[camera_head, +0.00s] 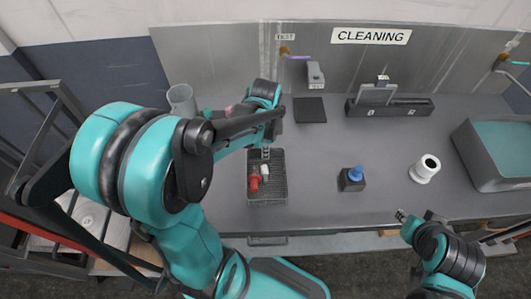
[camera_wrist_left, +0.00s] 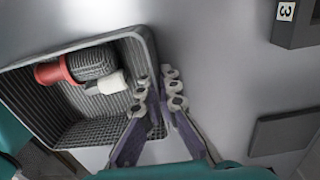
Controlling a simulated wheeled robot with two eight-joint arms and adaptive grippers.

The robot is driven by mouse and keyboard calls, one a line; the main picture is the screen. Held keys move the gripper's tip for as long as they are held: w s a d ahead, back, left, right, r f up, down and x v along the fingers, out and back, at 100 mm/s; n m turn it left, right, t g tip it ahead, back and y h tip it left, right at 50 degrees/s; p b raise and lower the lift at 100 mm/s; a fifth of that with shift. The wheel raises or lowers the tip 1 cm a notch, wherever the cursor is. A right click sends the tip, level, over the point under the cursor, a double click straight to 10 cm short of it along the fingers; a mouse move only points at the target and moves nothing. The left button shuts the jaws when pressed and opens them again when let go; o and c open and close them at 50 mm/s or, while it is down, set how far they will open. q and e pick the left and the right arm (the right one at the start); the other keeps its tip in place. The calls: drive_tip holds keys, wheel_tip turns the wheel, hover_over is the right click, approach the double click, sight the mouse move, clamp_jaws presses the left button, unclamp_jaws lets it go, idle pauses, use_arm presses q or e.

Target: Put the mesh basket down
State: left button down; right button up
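The dark mesh basket (camera_head: 281,195) is at the left part of the grey table and looks level; I cannot tell whether its base touches the tabletop. It holds a red part (camera_head: 254,183) and a small white part (camera_head: 265,170); the left wrist view also shows a dark ribbed cylinder (camera_wrist_left: 92,62) inside. My left gripper (camera_head: 266,153) is at the basket's far wall. In the left wrist view its fingers (camera_wrist_left: 159,83) straddle the wall (camera_wrist_left: 146,45), close together, and look shut on it. My right gripper (camera_head: 402,215) is empty near the table's front edge; its opening is unclear.
A black block with a blue top (camera_head: 352,178) and a white cylinder (camera_head: 425,169) stand right of the basket. A grey tub (camera_head: 490,165) is far right. A dark flat plate (camera_head: 310,110), a numbered black fixture (camera_head: 390,107) and a grey bin (camera_head: 182,100) stand farther back.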

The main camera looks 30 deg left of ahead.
use_arm(q)
drive_tip(key=shift+r, duration=0.1)
drive_tip(key=c, duration=1.7)
unclamp_jaws()
